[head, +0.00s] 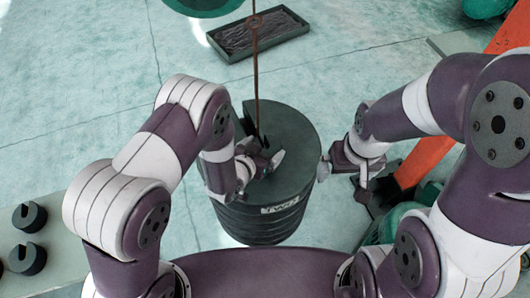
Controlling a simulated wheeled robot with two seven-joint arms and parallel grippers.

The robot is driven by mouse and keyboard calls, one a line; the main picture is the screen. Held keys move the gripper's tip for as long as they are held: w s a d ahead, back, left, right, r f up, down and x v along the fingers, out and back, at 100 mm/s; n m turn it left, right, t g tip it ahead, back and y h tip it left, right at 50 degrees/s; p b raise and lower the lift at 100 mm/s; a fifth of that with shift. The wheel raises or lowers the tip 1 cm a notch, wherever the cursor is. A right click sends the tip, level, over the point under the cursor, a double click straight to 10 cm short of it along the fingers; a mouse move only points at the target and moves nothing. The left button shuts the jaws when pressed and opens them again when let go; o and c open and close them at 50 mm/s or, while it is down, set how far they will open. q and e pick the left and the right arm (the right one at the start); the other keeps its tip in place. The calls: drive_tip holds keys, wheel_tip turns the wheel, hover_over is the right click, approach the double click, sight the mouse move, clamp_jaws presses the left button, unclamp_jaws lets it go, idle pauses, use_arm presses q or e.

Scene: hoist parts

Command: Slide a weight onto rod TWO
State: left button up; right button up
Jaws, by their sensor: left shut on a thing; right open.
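A large dark ribbed cylinder (290,140) with a label reading TWO (280,204) stands upright on the floor at the centre. My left gripper (262,160) is over the cylinder's top, close to the rod's foot. It is shut on a small dark thing, mostly hidden by the fingers, so I cannot tell what it is. My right gripper (343,182) is open and empty, just right of the cylinder. Two dark slotted weights (29,217) (27,258) sit at the left.
The slotted weights rest on a grey surface (62,230) at the left edge. A black tray (258,34) lies on the floor at the back. An orange beam (425,160) slopes behind my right arm.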

sight(256, 138)
use_arm(q)
drive_tip(key=shift+w+a+b, duration=0.25)
drive_tip(key=shift+w+a, duration=0.05)
drive_tip(key=shift+w, duration=0.7)
drive_tip(key=shift+w+a+b, duration=0.2)
drive_tip(key=shift+w+a, duration=0.15)
drive_tip(key=shift+w, duration=0.6)
drive_tip(key=shift+w+a+b, duration=0.25)
drive_tip(key=shift+w+a, duration=0.05)
drive_tip(key=shift+w, duration=0.7)
drive_tip(key=shift+f+b, duration=1.15)
drive_tip(key=shift+f, duration=0.15)
drive_tip(key=shift+f, duration=0.2)
